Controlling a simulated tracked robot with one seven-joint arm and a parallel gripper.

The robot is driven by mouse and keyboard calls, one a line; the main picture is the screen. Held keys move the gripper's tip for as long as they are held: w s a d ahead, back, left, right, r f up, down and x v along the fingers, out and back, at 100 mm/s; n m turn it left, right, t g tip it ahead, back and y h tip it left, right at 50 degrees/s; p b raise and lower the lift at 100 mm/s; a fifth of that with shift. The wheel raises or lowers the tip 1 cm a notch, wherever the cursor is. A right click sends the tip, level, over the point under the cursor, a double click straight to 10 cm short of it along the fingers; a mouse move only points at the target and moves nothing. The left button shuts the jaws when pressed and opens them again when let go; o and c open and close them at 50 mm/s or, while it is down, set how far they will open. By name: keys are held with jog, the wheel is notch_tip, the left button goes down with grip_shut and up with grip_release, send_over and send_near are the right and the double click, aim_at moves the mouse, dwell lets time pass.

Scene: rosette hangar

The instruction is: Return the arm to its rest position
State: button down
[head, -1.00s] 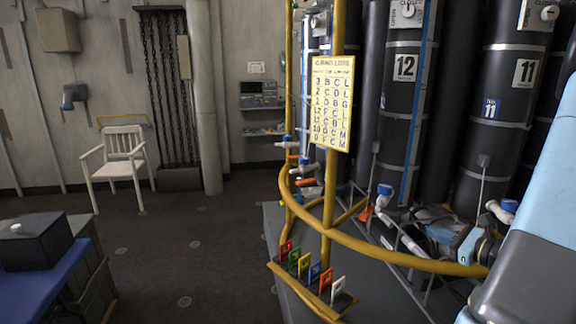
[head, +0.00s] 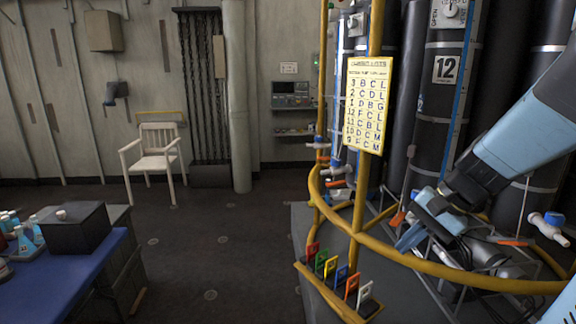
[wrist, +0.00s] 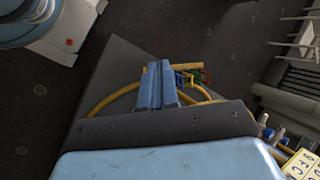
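My light-blue arm (head: 530,125) reaches in from the right in the head view. My gripper (head: 405,238) is at its end, pointing down and left, in front of the dark cylinders and near the yellow rail. In the wrist view the two blue fingers of my gripper (wrist: 158,82) lie side by side with no visible gap. Nothing shows held between them.
A curved yellow rail (head: 440,267) surrounds the dark cylinders (head: 440,100). A blue table (head: 65,270) with a dark box (head: 78,230) stands left. Open floor lies between, with a white chair (head: 155,160) behind.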

jog(key=s+r+n+t+h, duration=0.3)
jog(key=s+r+n+h, duration=0.2)
jog(key=r+n, duration=0.3)
jog(key=shift+s+a+r+t+h, duration=0.2)
jog(key=shift+s+t+h, duration=0.15)
jog(key=shift+s, duration=0.3)
jog(key=shift+d, duration=0.15)
dwell(1.0)
